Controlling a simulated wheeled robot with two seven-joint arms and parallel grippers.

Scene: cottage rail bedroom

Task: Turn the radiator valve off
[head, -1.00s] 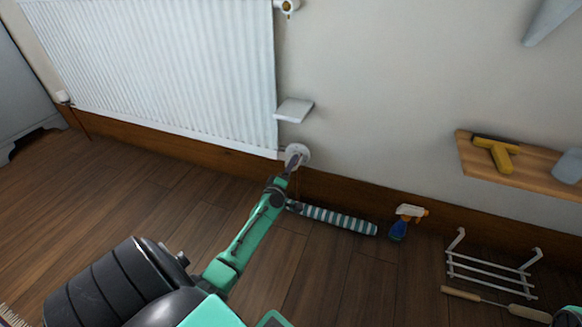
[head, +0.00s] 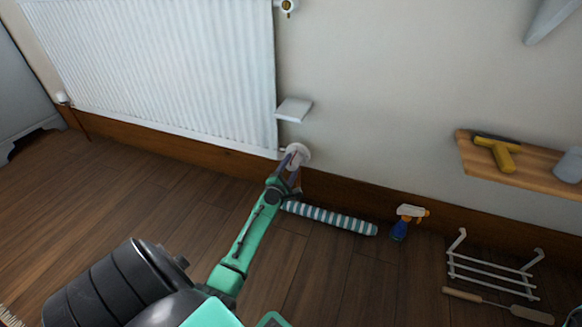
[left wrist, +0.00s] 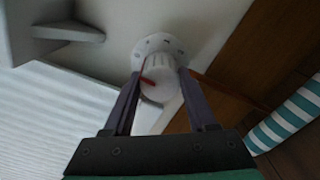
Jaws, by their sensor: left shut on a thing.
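The white radiator (head: 160,75) hangs on the wall at the left of the head view. Its round white valve (head: 298,151) is at the lower right corner, below a small shelf. In the left wrist view the valve knob (left wrist: 160,80) has a red pointer mark on its side and a wider white disc with dark marks behind it. My left gripper (head: 293,162) is at the valve. In the left wrist view its two fingers (left wrist: 160,95) lie on either side of the knob, shut on it. My right gripper is not in view.
The small white shelf (head: 294,109) juts out just above the valve. A striped roll (head: 330,218) lies on the floor by the skirting, right of my gripper. A spray bottle (head: 402,229), a white rack (head: 490,272) and a wooden shelf (head: 530,170) are farther right.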

